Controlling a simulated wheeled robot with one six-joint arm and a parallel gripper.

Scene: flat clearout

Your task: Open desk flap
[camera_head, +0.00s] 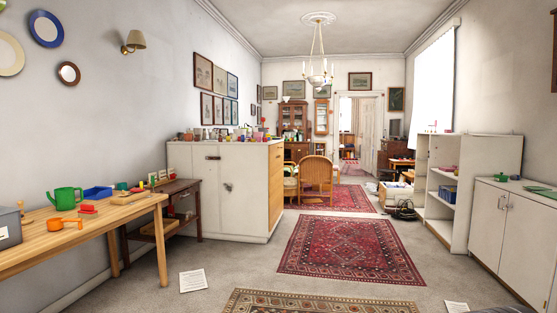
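No thing in view is clearly a desk flap. A white cabinet (218,205) stands left of centre, with a small dark handle high on its front and a metal fitting lower down. Its front looks closed, and I cannot tell whether any part of it is a flap. Dark wooden furniture (296,118) with shelves stands at the far end, too small to make out a flap. My gripper is not in view.
A wooden table (75,238) with a green watering can (64,198) stands at the left. A white shelf unit (464,188) and low cupboard (505,222) line the right. A red rug (350,249) lies on clear floor; a wicker chair (318,178) stands beyond. Paper sheets (193,280) lie on the floor.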

